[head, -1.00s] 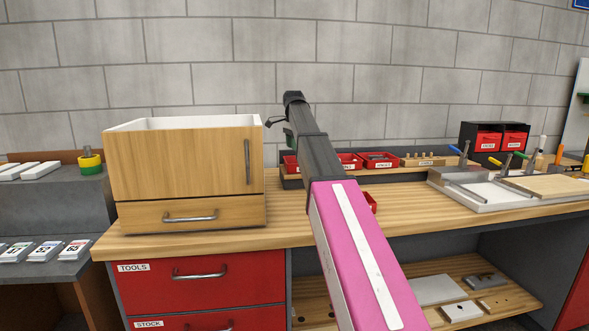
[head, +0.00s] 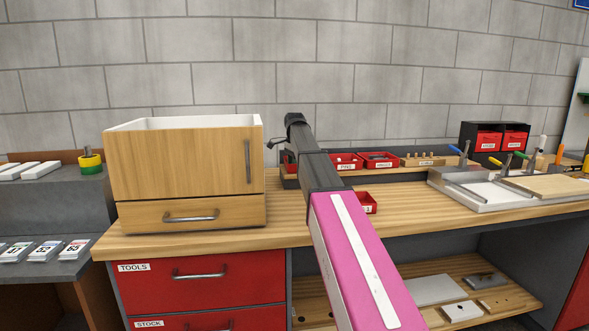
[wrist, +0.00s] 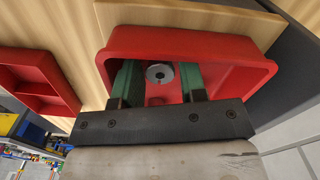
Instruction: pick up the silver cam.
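A small silver round part with a dark central hole, which looks like the silver cam (wrist: 159,72), lies in a red bin (wrist: 225,60) in the wrist view. My gripper (wrist: 158,78) is open, with its two green fingers reaching into the bin on either side of the part. A gap shows between the part and each finger, and I cannot tell how high the fingers are above the floor of the bin. In the head view my arm hides this bin and the part, and the fingers do not show clearly.
A wooden cabinet (head: 185,165) stands on the workbench (head: 240,238) left of my arm. Red bins (head: 379,160) line the back of the bench, and another red bin (head: 366,203) sits nearer. A white tray (head: 470,203) with tools is at the right.

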